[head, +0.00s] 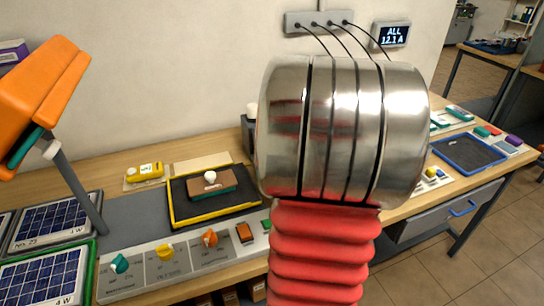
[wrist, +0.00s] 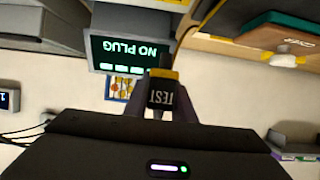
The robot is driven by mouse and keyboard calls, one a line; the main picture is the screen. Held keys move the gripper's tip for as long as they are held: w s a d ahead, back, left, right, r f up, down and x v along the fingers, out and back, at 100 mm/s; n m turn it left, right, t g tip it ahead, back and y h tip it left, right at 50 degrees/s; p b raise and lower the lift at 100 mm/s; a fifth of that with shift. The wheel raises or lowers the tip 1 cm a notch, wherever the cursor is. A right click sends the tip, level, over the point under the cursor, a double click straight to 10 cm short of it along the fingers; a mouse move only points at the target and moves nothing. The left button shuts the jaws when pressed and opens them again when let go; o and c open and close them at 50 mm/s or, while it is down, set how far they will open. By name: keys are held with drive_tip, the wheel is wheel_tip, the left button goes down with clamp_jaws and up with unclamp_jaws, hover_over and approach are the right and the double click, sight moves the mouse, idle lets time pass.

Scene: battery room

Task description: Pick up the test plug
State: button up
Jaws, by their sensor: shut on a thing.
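The test plug (wrist: 162,94) is a small black block with a yellow band and the word TEST. It shows in the wrist view, which is turned upside down. My gripper (wrist: 160,104) is shut on it, with a dark finger at each side. Behind the plug is a dark display (wrist: 128,52) reading NO PLUG. In the head view my own arm hides the gripper and the plug.
In the head view, a yellow-edged black tray (head: 258,199) holds a brown and teal block (head: 213,187). A labelled panel with knobs (head: 165,262) runs along the front. A blue tray (head: 480,163) sits at right.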

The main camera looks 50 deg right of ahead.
drive_tip(key=shift+r, duration=0.75)
